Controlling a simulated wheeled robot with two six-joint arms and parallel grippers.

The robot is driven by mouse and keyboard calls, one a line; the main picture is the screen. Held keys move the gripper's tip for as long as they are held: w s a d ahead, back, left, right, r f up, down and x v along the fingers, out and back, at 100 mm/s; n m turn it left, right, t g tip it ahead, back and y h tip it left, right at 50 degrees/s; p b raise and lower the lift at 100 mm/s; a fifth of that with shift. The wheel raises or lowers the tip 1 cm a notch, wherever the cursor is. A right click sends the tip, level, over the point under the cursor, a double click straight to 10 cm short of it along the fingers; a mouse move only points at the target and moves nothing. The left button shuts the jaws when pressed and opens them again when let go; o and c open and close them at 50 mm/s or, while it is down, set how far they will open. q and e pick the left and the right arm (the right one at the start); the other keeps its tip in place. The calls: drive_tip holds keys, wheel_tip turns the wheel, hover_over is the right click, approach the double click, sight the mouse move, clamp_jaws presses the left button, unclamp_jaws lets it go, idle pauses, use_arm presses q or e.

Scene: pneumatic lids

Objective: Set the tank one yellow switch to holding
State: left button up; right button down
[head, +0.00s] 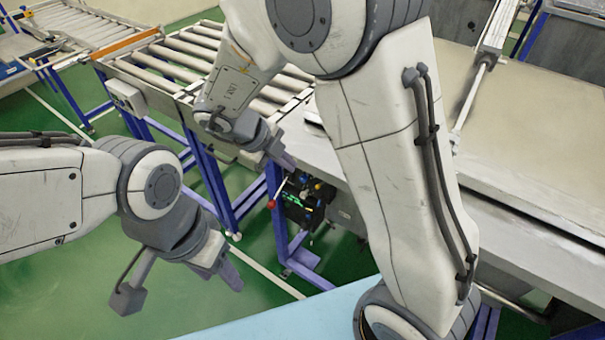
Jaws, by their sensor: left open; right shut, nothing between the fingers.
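A small dark control box (300,207) is mounted on the side of the machine, below the grey bench edge. It carries green lit marks, small yellowish parts and a red ball-ended lever (271,204). The switch labels and the yellow switch's setting are too small to read. My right gripper (288,162) is shut and empty, just above and left of the box, apart from it as far as I can tell. My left gripper (232,274) is open and empty over the green floor, lower left of the box.
A roller conveyor (190,62) on blue legs stands behind, at upper left. A grey machine bench (545,215) fills the right side. A light blue surface (290,322) lies at the bottom. My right arm hides part of the bench. The green floor at lower left is clear.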

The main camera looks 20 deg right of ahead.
sight(317, 187)
use_arm(q)
drive_tip(key=shift+f+b, duration=0.5)
use_arm(e)
drive_tip(key=x, duration=1.3)
drive_tip(key=shift+d+f, duration=0.1)
drive_tip(key=shift+f, duration=0.1)
